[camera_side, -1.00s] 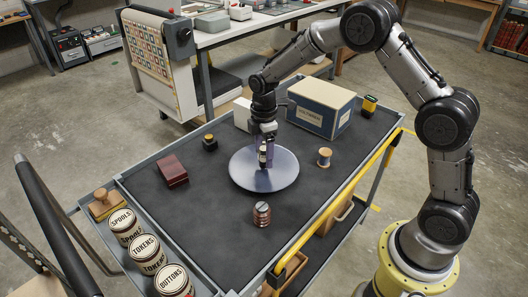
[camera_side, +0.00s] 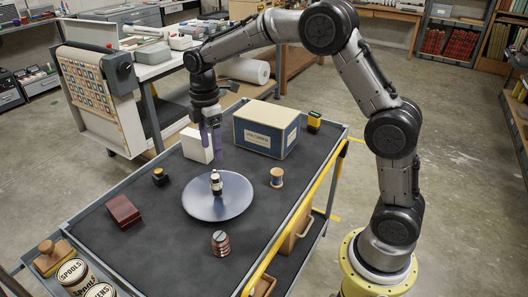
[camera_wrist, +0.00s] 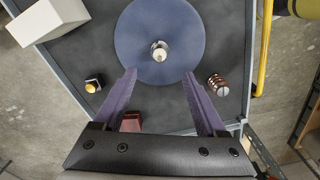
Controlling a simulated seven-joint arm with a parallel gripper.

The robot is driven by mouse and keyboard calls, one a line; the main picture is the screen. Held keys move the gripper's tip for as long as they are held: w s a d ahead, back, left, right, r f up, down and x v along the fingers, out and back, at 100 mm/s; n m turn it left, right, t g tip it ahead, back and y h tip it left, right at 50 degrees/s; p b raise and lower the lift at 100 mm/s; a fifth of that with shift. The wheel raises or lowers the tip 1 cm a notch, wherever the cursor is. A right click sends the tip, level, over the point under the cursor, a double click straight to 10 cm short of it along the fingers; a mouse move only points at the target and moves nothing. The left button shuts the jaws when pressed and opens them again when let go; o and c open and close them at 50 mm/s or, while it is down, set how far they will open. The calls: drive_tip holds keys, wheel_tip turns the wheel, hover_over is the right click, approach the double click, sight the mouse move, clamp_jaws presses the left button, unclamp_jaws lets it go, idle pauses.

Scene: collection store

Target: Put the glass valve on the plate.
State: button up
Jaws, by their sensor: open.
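The glass valve (camera_side: 216,183), small with a pale top and dark base, stands upright on the blue-grey round plate (camera_side: 237,207). In the wrist view the valve (camera_wrist: 159,51) is seen from above near the middle of the plate (camera_wrist: 130,30). My gripper (camera_side: 213,155) is raised above and behind the plate in the side view, clear of the valve. In the wrist view its purple fingers (camera_wrist: 160,76) are spread apart with nothing between them.
A white box (camera_side: 196,146) and a labelled cardboard box (camera_side: 266,130) stand behind the plate. A thread spool (camera_side: 277,177), a copper ribbed piece (camera_side: 221,243), a dark red case (camera_side: 123,212) and a small black-and-yellow item (camera_side: 160,177) surround it. Bare mat lies between them.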

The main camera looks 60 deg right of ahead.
drive_tip(key=s+r+m+t, duration=0.2)
drive_tip(key=s+r+m, duration=0.2)
drive_tip(key=s+r, duration=0.35)
drive_tip(key=s+a+m+t, duration=0.1)
drive_tip(key=s+m+t, duration=0.2)
drive_tip(key=s+m, duration=0.6)
drive_tip(key=s, duration=1.3)
drive_tip(key=shift+t, duration=0.3)
